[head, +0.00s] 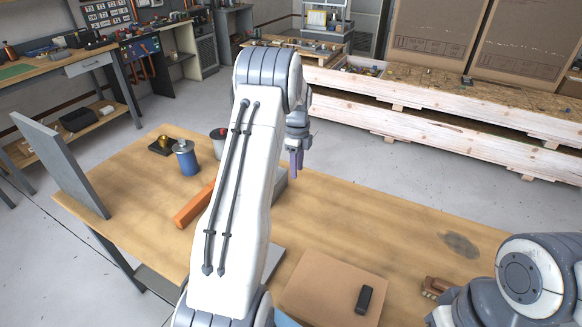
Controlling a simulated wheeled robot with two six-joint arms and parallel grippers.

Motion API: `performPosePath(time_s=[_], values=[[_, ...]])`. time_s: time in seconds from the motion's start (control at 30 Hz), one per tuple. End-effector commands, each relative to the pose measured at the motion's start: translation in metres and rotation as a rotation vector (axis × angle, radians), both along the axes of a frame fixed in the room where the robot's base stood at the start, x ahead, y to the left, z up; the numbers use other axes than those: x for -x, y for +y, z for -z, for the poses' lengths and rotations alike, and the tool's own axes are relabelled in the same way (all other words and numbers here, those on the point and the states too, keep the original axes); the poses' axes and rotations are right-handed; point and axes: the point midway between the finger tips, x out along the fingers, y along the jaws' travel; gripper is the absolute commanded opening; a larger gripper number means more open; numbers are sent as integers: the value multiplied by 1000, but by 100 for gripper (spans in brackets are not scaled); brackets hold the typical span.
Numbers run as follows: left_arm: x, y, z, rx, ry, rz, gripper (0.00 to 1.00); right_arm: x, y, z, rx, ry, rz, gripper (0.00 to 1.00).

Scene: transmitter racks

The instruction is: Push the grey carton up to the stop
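A grey block-like thing (281,182), which may be the grey carton, shows just right of my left arm; the arm hides most of it. An orange bar (192,206) lies on the table left of the arm, its far end hidden. It may be the stop, but I cannot tell. My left gripper (296,162) points down above the table, beside the grey thing's upper right. Its purple fingers show as one narrow shape, so their gap cannot be judged. Whether it touches the grey thing is unclear. My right gripper is out of view.
A blue can (186,158), a grey cup (218,141) and a small dark tray (162,146) stand at the table's back left. A grey upright panel (62,165) is at the left edge. A brown box (325,290) with a black item (364,299) is in front. The table's right middle is clear.

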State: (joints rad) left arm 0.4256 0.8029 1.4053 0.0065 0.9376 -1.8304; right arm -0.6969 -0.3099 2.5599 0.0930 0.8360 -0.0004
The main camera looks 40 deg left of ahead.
Motion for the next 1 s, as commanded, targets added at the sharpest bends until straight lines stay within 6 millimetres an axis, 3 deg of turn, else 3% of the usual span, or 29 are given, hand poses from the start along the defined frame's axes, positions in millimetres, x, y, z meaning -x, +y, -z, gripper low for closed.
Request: performPosePath(time_s=[0.13, 0.27, 0.4, 0.5, 0.6, 0.73, 0.83, 1.0], values=[[1, -79, -36, 6, -13, -70, 40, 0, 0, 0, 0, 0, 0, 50], [31, -176, -73, 18, -21, -186, 40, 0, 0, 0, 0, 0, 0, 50], [97, -269, -104, 39, -20, -334, 40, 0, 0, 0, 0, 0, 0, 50], [161, -317, -117, 54, -12, -448, 40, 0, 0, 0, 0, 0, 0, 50], [225, -344, -122, 67, 1, -555, 40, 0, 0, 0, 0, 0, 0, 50], [287, -353, -119, 77, 19, -665, 40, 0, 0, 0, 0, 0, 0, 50], [315, -352, -115, 79, 29, -721, 40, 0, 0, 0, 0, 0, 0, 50], [331, -349, -112, 79, 35, -761, 40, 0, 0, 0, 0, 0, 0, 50]])
